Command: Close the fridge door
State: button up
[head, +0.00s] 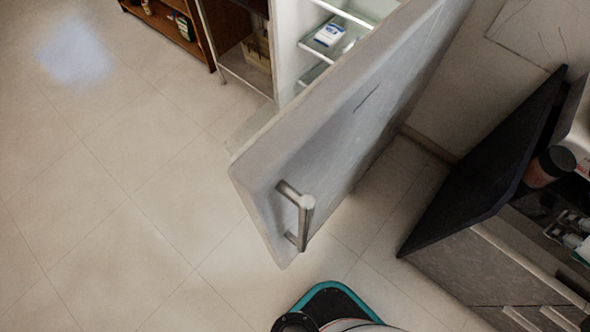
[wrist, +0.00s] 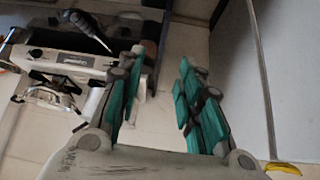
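The fridge door (head: 350,125) stands wide open in the head view, swung out from the fridge (head: 287,45). It is a grey-white slab with a metal bar handle (head: 304,214) near its free end. Part of the lit fridge interior shows behind it, with a small white-and-blue box (head: 329,35) on a shelf. My gripper (wrist: 161,66) shows in the wrist view, its teal-padded fingers apart with nothing between them. A pale flat panel (wrist: 292,80) is at the right there; I cannot tell whether it is the door. The gripper is not visible in the head view.
Open tiled floor (head: 120,190) lies left of the door. A dark-sided counter (head: 490,160) stands to its right, with a narrow floor gap between. A brown shelf unit (head: 205,30) is at the top left. The wrist view shows a white appliance (wrist: 70,65) at the left.

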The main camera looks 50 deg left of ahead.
aim_at(290, 178)
jog(key=u, duration=1.65)
jog(key=k, duration=0.45)
jog(key=k+u, duration=0.45)
jog(key=k+j+u, duration=0.2)
jog(key=k+u, duration=0.2)
jog(key=i+j, duration=0.1)
